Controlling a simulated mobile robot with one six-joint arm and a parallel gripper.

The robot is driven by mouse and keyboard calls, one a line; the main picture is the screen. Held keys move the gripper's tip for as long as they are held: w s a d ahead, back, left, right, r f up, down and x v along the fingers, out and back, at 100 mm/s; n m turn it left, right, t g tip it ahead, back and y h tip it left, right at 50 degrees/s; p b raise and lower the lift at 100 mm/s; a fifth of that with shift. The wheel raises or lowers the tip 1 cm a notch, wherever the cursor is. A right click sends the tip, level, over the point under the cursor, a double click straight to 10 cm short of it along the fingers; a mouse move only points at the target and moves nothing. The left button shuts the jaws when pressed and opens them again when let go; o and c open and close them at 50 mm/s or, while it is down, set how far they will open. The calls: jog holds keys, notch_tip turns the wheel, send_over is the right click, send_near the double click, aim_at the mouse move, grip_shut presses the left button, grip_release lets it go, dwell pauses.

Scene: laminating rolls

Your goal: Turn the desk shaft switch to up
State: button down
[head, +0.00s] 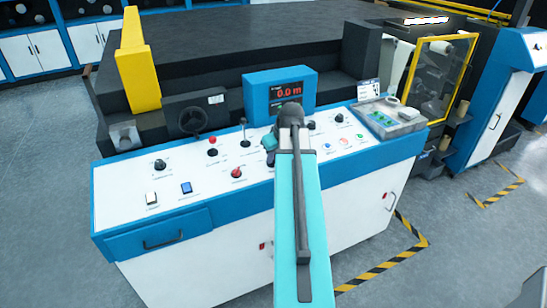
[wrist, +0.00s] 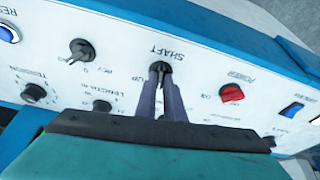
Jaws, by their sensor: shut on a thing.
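The shaft switch (wrist: 160,67) is a small black switch on the white panel, beside the upside-down label SHAFT in the wrist view. My gripper (wrist: 161,84) reaches up to it from the bottom of that view. Its two narrow grey fingers are shut on the switch's lever, one on each side. The fingers hide part of the lever, so I cannot tell its exact setting. In the head view my arm covers the switch and the fingers over the middle of the blue and white desk (head: 120,192).
Close by in the wrist view are a red power switch (wrist: 231,93), a black lever knob (wrist: 80,50) and a length knob (wrist: 102,106). In the head view a display (head: 280,90) reading 0.0 m and a black handwheel (head: 193,121) stand at the desk's back.

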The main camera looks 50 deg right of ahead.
jog(key=m, duration=0.2)
jog(key=m+h, duration=0.1)
jog(key=m, duration=0.2)
jog(key=shift+w+a+g, duration=0.1)
jog(key=shift+a+g, duration=0.1)
jog(key=shift+g, duration=0.1)
jog(key=shift+w+f+m+g+h+p, duration=0.1)
jog(key=shift+m+g+h+p, duration=0.35)
jog(key=shift+m, duration=2.55)
jog(key=shift+g, duration=0.25)
jog(key=c, duration=1.9)
grip_release()
jog(key=shift+o, duration=0.2)
jog(key=b+v, duration=0.3)
jog(key=v, duration=1)
jog(key=shift+a+r, duration=0.15)
jog(key=shift+r, duration=0.15)
jog(key=shift+s, duration=0.3)
